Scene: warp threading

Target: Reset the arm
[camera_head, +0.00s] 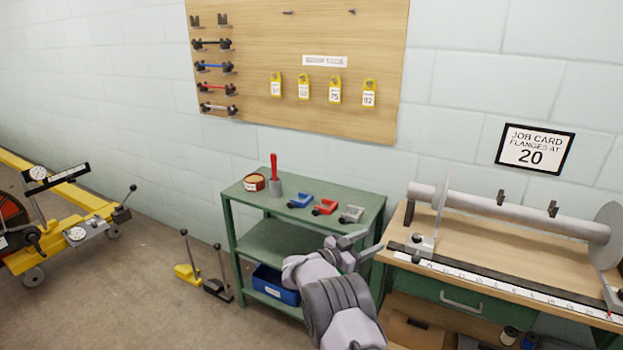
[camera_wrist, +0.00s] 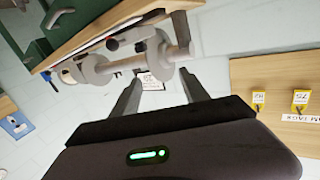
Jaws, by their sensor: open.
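My gripper (camera_head: 364,243) is in front of the green cart (camera_head: 375,205), near its right end and left of the wooden bench. In the wrist view its two fingers (camera_wrist: 160,78) stand apart with nothing between them. My arm rises from the bottom of the head view and hides the cart's lower right part. The grey roller (camera_head: 515,215) with round end flanges lies along the bench; in the tilted wrist view it shows beyond the fingers (camera_wrist: 125,57).
The cart holds a red-handled tool (camera_head: 274,180), a round tin (camera_head: 254,182) and blue, red and grey blocks. A ruler (camera_head: 500,282) runs along the bench front (camera_head: 480,240). A pegboard (camera_head: 300,50) and job card (camera_head: 534,147) hang behind. Floor (camera_head: 130,290) at left is partly clear.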

